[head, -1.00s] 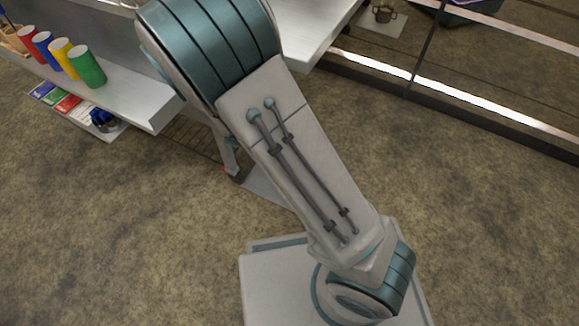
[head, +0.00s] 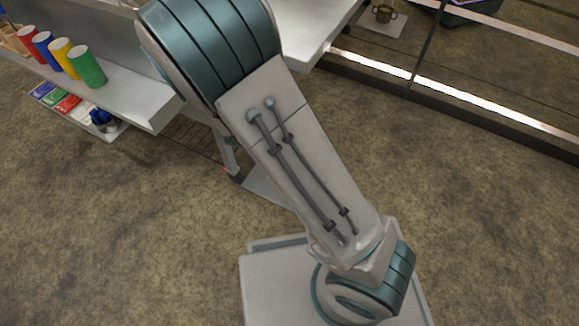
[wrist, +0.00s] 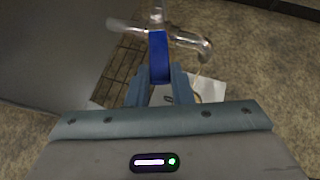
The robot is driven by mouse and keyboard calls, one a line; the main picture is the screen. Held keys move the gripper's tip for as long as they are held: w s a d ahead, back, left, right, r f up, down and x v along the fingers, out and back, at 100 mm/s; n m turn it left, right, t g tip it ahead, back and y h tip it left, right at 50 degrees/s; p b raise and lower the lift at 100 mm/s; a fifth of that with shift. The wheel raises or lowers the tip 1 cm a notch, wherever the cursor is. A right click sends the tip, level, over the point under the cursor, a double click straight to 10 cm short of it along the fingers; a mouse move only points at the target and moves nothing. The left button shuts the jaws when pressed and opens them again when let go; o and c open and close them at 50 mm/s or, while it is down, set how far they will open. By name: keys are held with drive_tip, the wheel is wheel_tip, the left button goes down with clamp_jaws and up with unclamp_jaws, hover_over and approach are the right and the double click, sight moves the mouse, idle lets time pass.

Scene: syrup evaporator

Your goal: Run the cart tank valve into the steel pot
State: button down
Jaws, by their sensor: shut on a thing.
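The valve shows in the wrist view as a metal tap (wrist: 195,40) with a spout bending to the right and down, and a blue lever (wrist: 158,57). My gripper (wrist: 158,80) is shut on the blue lever, one finger on each side. The grey wall at the left (wrist: 50,50) may be the cart tank; I cannot tell for sure. I cannot make out the steel pot below the spout. A small brownish metal pot with handles (head: 383,14) stands on a pale square at the top of the head view. My gripper is hidden in the head view.
A pale sheet (wrist: 212,88) lies below the spout, and a dark grate (wrist: 122,62) behind the gripper. In the head view, coloured cups (head: 86,68) stand on a shelf at the left. A long glazed rail (head: 450,93) runs along the right.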

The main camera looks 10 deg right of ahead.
idle(0.5)
drive_tip(key=a+m+h+p, duration=0.1)
drive_tip(key=p, duration=0.2)
drive_tip(key=w+a+m+g+h+p, duration=0.1)
drive_tip(key=p, duration=0.3)
drive_tip(key=shift+a+r+m+h+p, duration=0.1)
drive_tip(key=shift+r+m+h+p, duration=0.05)
drive_tip(key=shift+m+h+p, duration=0.2)
